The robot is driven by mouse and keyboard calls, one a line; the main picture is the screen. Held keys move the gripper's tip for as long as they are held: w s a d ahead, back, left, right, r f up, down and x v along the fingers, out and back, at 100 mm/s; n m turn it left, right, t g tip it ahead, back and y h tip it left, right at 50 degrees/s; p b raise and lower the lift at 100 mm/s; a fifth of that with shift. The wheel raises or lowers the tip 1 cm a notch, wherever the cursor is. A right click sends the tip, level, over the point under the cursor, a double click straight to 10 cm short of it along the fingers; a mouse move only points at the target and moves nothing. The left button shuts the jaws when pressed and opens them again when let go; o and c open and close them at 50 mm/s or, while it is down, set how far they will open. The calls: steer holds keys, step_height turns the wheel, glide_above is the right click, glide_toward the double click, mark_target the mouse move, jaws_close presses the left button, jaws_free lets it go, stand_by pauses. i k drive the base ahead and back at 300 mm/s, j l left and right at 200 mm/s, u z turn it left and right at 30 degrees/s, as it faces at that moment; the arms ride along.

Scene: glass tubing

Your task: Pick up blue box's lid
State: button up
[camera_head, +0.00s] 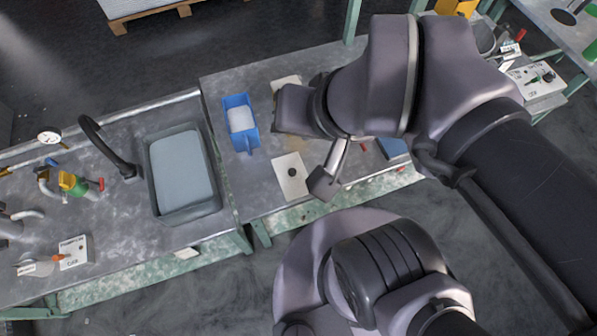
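A blue open box (240,125) stands on the metal table, left of my arm, with something white inside it. A flat blue piece (392,147) shows partly from behind my arm, to the right of the box. It may be the lid, but most of it is hidden. My gripper (324,182) is only partly in view, above the table's front part. It is right of and nearer than the blue box and apart from it. My own arm hides the rest of the gripper, so its opening does not show.
A grey sink basin (182,173) with a dark faucet (108,150) is to the left. A pale card with a dark spot (291,175) lies near the front edge. Gauges and valves stand at far left. Labelled equipment (535,78) stands at the upper right.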

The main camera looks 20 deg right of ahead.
mark_target(291, 173)
steer(key=j+z, duration=0.15)
steer(key=j, duration=1.2)
steer(key=i, duration=0.05)
